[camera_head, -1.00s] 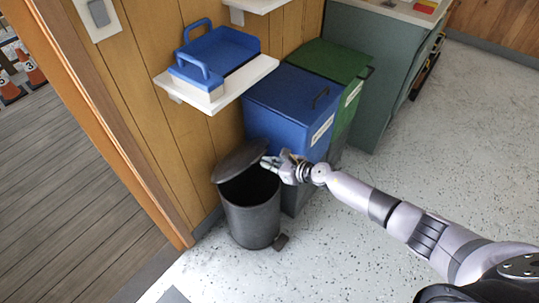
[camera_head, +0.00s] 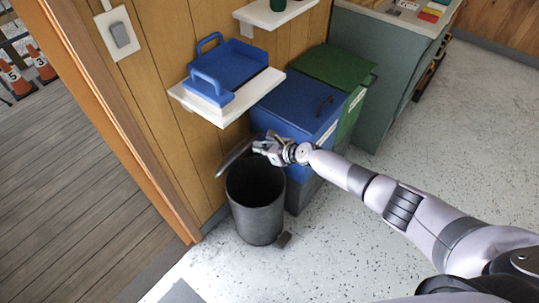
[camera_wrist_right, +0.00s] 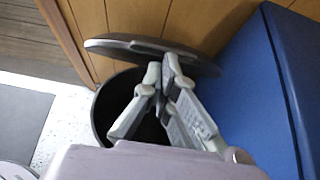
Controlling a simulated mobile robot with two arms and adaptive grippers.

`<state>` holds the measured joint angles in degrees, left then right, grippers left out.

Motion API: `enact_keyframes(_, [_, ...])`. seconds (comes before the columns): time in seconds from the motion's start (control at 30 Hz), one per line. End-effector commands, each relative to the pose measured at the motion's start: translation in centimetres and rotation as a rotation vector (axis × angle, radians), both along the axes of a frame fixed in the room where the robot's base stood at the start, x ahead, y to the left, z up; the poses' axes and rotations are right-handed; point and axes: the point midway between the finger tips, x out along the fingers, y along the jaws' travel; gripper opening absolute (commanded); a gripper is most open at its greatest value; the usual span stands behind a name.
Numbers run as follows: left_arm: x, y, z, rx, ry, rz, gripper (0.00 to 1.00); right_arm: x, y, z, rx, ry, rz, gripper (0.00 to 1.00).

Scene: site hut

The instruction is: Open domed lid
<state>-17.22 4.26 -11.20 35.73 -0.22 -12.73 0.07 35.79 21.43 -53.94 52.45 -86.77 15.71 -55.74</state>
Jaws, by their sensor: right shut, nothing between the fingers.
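The domed lid (camera_head: 235,156) of the dark pedal bin (camera_head: 257,208) is tipped up steeply toward the wall, and the bin's mouth is open. In the right wrist view the lid (camera_wrist_right: 110,45) stands behind the bin's opening, seen nearly edge-on. My right gripper (camera_head: 260,146) is shut and empty, at the lid's right side above the bin. In the right wrist view its fingertips (camera_wrist_right: 163,72) overlap the lid's lower edge; I cannot tell whether they touch it. My left gripper is not in view.
A blue bin (camera_head: 292,115) and a green bin (camera_head: 335,68) stand right of the pedal bin. A white shelf (camera_head: 225,112) with a blue tray (camera_head: 228,70) juts from the wall above. A pedal (camera_head: 284,239) sticks out at the base. The speckled floor (camera_head: 330,255) in front is clear.

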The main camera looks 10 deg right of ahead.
Motion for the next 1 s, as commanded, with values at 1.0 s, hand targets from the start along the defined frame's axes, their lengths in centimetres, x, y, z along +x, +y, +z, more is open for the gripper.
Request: enact_keyframes(1.0, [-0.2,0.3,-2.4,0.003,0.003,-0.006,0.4,8.0,6.4,4.7,0.0,0.0,0.0,0.0])
